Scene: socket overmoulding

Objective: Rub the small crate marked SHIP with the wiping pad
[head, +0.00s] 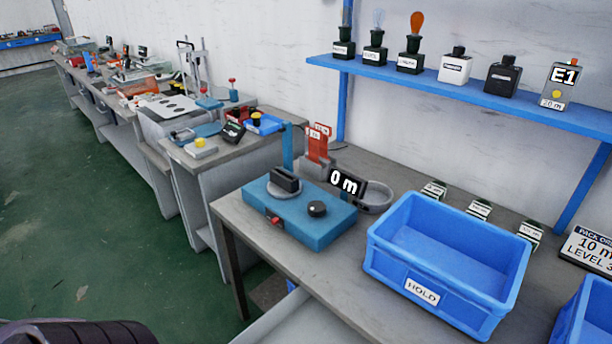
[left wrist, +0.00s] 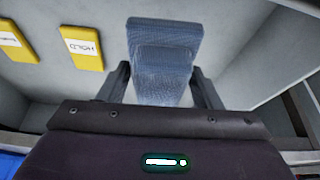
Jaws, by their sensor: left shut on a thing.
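My left gripper (left wrist: 161,82) is shut on a blue-grey, cloth-textured pad (left wrist: 163,42) in the left wrist view; a finger shows on each side of it. The pad lies over a grey surface; I cannot tell whether it touches it. No label reading SHIP shows in either view. A blue crate (head: 592,318) is cut off at the lower right of the head view, and its label is not visible. The other blue crate (head: 440,245) is marked HOLD and is empty. My right gripper is not in view.
A blue device (head: 318,228) with a black knob and a 0 m display (head: 347,184) stand left of the HOLD crate. Small labelled blocks line the bench's back. A blue shelf (head: 470,92) holds bottles and bulbs. Yellow tags (left wrist: 83,47) lie left of the pad.

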